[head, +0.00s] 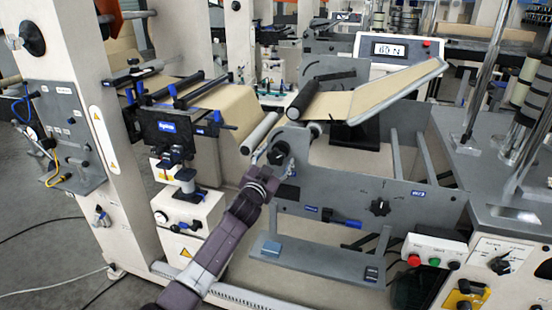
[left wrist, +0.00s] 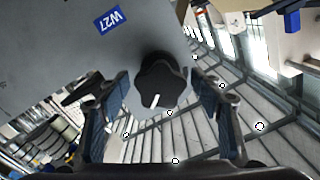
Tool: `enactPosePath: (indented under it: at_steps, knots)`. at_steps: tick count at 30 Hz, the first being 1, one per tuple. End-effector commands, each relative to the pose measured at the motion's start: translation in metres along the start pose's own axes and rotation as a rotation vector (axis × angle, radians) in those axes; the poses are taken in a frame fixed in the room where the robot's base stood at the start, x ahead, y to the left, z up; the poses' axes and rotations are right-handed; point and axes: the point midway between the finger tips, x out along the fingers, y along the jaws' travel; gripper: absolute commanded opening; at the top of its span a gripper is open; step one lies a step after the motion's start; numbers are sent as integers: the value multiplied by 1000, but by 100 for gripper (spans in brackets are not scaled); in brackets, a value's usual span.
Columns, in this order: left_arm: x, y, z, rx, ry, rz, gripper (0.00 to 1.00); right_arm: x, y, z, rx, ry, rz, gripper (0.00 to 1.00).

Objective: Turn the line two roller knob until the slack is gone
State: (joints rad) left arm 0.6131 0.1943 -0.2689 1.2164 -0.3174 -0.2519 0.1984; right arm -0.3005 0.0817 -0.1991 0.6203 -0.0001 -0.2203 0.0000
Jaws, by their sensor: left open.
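My left gripper (left wrist: 155,100) is open, with one finger on each side of the knob and gaps visible between. In the head view my left gripper (head: 275,158) is at the panel just below the pale roller (head: 260,133); it largely hides the knob there. Brown kraft web (head: 232,103) runs over the rollers. My right gripper is out of view.
A display (head: 388,50) seems to read 60 N. Another black knob (head: 380,207) is on the same panel, to the right. A button box (head: 428,250) and a grey shelf bar (head: 315,257) stand out below. The panel between has free room.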

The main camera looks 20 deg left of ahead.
Motion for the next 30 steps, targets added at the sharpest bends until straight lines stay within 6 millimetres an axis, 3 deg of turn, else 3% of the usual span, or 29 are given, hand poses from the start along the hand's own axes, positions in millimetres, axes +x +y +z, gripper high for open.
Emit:
enactPosePath:
  at_steps: [6, 21, 30]
  knots:
    - [-5, 0, -2, -2, -1, 1, 59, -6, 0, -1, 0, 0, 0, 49]
    - [-63, 0, -2, -3, 0, 1, 59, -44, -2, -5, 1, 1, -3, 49]
    - [-70, 0, 0, -2, 1, 0, 59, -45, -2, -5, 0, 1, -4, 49]
